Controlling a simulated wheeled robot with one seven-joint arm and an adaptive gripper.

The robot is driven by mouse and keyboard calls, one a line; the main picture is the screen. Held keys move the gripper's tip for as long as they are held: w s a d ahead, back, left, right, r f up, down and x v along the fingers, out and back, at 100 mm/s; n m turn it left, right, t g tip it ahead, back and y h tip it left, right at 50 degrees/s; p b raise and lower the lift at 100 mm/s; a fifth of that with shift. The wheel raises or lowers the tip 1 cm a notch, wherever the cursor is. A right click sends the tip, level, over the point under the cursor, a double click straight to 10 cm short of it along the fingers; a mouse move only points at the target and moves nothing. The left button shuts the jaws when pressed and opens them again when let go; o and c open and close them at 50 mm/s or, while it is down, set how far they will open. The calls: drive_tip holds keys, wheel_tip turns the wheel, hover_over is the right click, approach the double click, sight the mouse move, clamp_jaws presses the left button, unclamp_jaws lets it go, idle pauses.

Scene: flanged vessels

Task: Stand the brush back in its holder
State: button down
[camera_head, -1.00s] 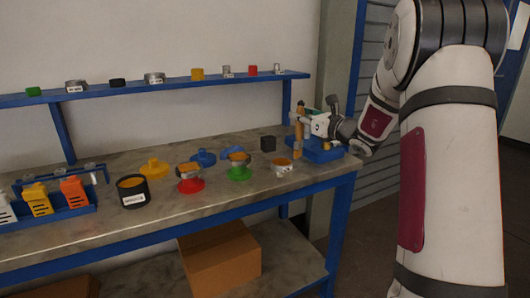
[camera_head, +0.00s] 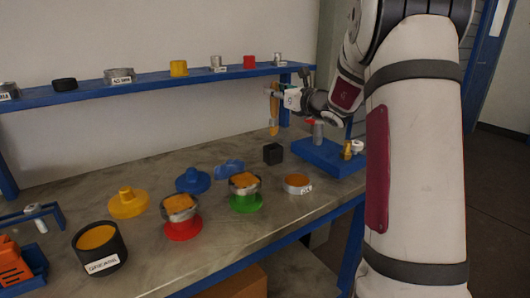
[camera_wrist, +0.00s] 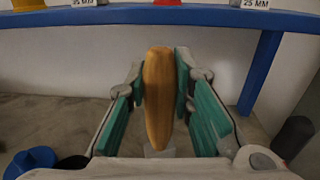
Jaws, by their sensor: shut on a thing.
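The brush (camera_head: 274,112) hangs upright from my gripper (camera_head: 275,93), above the back of the bench. In the wrist view my gripper (camera_wrist: 160,75) is shut on the brush's wooden body (camera_wrist: 158,100), with a finger on each side. Below it a pale end shows, partly hidden by the gripper body. A small black square block (camera_head: 273,153), which may be the holder, stands on the bench below the brush and apart from it. I cannot see whether its top is open. A dark shape at the lower left of the wrist view (camera_wrist: 72,162) may be this block.
A blue base (camera_head: 328,158) with upright pieces stands to the right. Blue (camera_head: 192,180), yellow (camera_head: 128,203), red (camera_head: 183,229) and green (camera_head: 246,202) flanged pieces lie to the left. A shelf (camera_head: 150,85) runs behind. A black tub (camera_head: 99,248) is at front left.

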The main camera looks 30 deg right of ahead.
sight(277, 123)
drive_tip(key=f, duration=0.2)
drive_tip(key=f+b, duration=0.1)
drive_tip(key=f, duration=0.2)
drive_tip(key=shift+w+f, duration=0.2)
drive_tip(key=shift+f, duration=0.1)
drive_tip(key=shift+f+b, duration=0.4)
drive_tip(key=shift+f, duration=1.85)
drive_tip(key=shift+r, duration=0.1)
drive_tip(key=c, duration=1.4)
unclamp_jaws()
